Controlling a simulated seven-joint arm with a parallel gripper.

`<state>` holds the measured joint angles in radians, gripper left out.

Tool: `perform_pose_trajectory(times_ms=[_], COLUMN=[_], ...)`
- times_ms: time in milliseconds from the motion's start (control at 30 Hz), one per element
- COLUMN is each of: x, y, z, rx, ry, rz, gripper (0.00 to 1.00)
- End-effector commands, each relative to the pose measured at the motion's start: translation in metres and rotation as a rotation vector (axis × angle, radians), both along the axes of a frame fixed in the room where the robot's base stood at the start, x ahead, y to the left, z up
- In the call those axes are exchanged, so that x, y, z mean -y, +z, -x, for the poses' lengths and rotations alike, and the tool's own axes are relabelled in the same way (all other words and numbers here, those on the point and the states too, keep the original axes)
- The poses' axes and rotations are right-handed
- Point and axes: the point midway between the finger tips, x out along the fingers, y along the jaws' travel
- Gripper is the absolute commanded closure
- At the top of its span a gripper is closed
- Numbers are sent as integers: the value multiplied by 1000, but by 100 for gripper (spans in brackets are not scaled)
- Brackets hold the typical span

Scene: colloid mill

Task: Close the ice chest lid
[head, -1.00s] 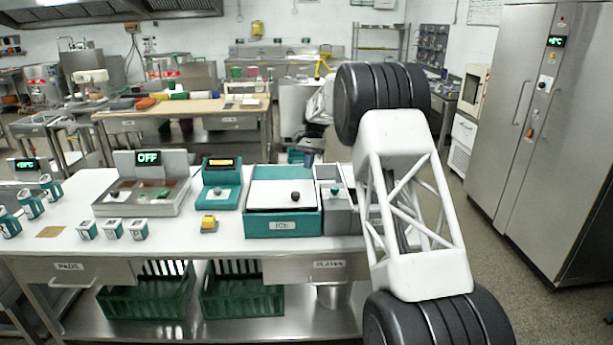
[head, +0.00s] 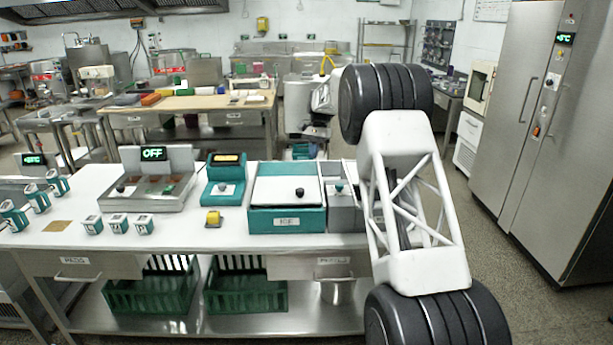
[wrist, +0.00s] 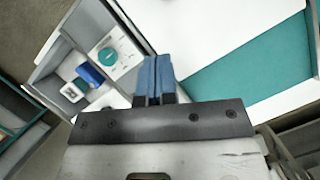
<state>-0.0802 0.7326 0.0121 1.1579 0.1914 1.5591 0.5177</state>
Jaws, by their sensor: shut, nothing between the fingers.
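The ice chest (head: 287,221) is a teal box with a white label on its front, on the near counter. Its white lid (head: 280,186) lies over the top and bears a dark knob (head: 299,192). In the wrist view, a teal band (wrist: 245,68) runs between white surfaces right of my gripper (wrist: 152,62). The blue fingertips are together with nothing between them, and I see no contact with the lid. The gripper cannot be made out in the head view.
A grey compartment box with a teal knob (wrist: 108,57) is close left of the fingers; it stands right of the chest in the head view (head: 343,215). A teal device (head: 224,190) and a small yellow item (head: 213,218) stand left of the chest.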

Motion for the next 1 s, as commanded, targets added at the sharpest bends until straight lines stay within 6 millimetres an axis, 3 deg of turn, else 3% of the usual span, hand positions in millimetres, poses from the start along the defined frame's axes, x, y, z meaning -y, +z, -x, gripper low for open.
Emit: perform_pose_trajectory(times_ms=[333, 1000], x=[-1, -3], y=[-3, -11], z=[-23, -22], rx=[-1, -1], ry=[0, 0], rz=[0, 0], gripper=[100, 100])
